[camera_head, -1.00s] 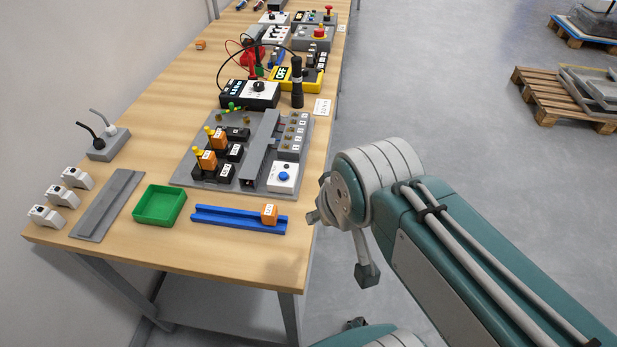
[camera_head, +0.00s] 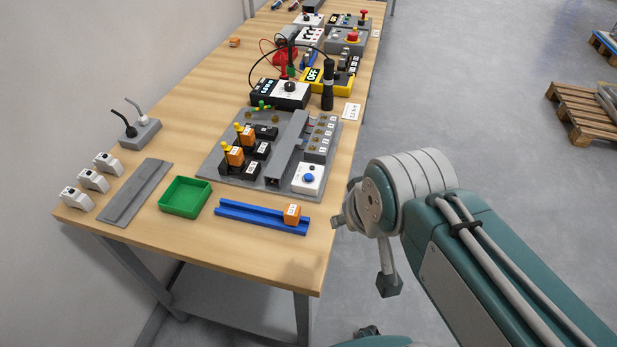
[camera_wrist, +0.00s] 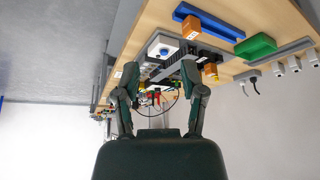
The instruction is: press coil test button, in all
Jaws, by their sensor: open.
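The coil test button is most likely the blue round button (camera_head: 309,178) on a white box at the near right corner of the grey relay board (camera_head: 225,180). The board lies on the wooden table and carries orange and black relay modules. In the wrist view, which looks upside down, the blue button (camera_wrist: 164,53) shows on its white box beyond my gripper (camera_wrist: 155,80). My gripper's two fingers are spread apart with nothing between them. In the head view my arm is at the table's right edge, to the right of the button; the fingertips are not clear there.
A blue rail (camera_head: 255,219) with an orange relay block (camera_head: 292,213) lies in front of the board. A green tray (camera_head: 185,211) is left of it. A black torch (camera_head: 327,85) and yellow meter (camera_head: 335,84) stand behind. Open floor lies right of the table.

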